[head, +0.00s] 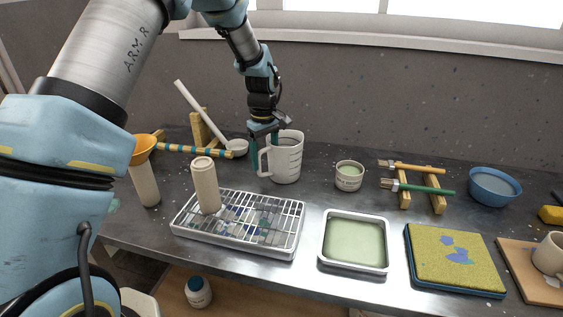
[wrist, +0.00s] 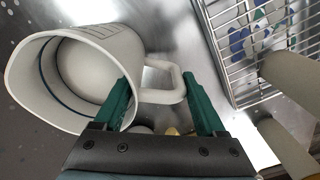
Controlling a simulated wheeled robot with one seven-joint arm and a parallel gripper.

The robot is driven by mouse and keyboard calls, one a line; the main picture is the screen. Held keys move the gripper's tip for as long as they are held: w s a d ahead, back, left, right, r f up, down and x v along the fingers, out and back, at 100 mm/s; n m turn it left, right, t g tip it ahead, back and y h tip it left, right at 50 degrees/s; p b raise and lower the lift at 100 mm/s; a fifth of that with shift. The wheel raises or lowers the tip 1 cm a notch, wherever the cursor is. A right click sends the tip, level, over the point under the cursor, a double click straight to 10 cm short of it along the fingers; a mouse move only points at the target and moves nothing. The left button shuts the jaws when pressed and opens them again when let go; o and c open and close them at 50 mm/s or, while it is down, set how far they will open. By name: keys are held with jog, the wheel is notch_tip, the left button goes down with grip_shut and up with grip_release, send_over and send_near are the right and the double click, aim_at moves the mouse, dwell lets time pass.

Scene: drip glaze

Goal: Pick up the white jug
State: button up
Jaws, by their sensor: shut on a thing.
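The white jug (head: 289,160) stands upright on the metal table behind the wire rack, with its handle toward the left. It fills the left of the wrist view (wrist: 118,42), where I see into its open, pale inside. My gripper (head: 264,152) reaches down to the handle side of the jug. In the wrist view my gripper's green fingers (wrist: 165,108) lie on either side of the handle (wrist: 162,96), shut on it. The exact contact is partly hidden by the fingers. The jug's base looks to be on or very near the table.
A beige cylinder (head: 205,184) stands on the wire rack (head: 270,232) in front of the jug. A glaze tray (head: 355,269) is at front right.

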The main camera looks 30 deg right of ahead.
grip_shut()
jog(key=shift+r, duration=0.25)
dwell(0.5)
